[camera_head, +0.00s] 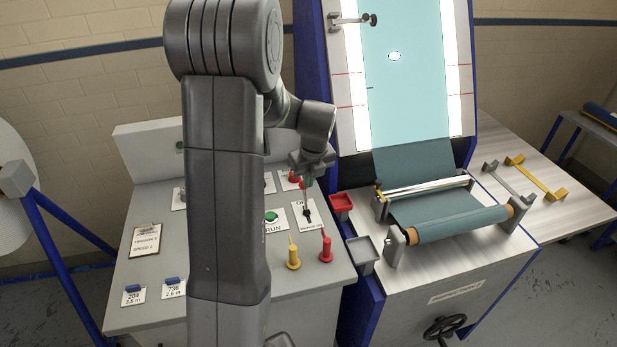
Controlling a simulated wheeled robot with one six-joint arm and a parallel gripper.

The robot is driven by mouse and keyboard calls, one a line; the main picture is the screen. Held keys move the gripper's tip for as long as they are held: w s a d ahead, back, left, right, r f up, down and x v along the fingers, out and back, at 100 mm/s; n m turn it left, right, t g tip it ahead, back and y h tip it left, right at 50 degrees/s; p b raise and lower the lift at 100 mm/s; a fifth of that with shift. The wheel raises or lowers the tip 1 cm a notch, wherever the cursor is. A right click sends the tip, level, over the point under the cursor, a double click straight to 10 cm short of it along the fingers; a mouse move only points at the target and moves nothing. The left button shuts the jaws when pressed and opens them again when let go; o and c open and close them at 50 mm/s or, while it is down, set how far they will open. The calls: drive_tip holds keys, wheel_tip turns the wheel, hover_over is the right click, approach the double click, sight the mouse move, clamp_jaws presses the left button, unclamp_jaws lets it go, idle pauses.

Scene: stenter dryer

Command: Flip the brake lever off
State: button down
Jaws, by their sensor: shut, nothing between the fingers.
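The brake lever (306,205) stands on a small white label plate (315,226) at the right side of the grey control desk. Its dark base shows on the plate; its upper part is thin and runs up toward my gripper. The print on the plate is too small to read surely. My gripper (307,180) is shut and empty, pointing down just above the lever. I cannot tell whether its fingertips touch the lever. My arm hides the middle of the desk.
A red knob (294,177) sits close left of my gripper. A green button (271,216), a yellow peg (293,258) and a red peg (326,248) stand nearby. A red tray (341,202) and grey tray (362,250) lie right, beside the fabric roller (460,223).

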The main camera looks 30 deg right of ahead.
drive_tip(key=shift+w+d, duration=0.2)
drive_tip(key=shift+w, duration=0.5)
drive_tip(key=shift+w+f, duration=0.15)
drive_tip(key=shift+r, duration=0.35)
drive_tip(key=b+v, duration=0.1)
drive_tip(key=v, duration=1.2)
drive_tip(key=shift+s+r, duration=0.2)
drive_tip(key=shift+s, duration=0.05)
drive_tip(key=shift+f, duration=0.15)
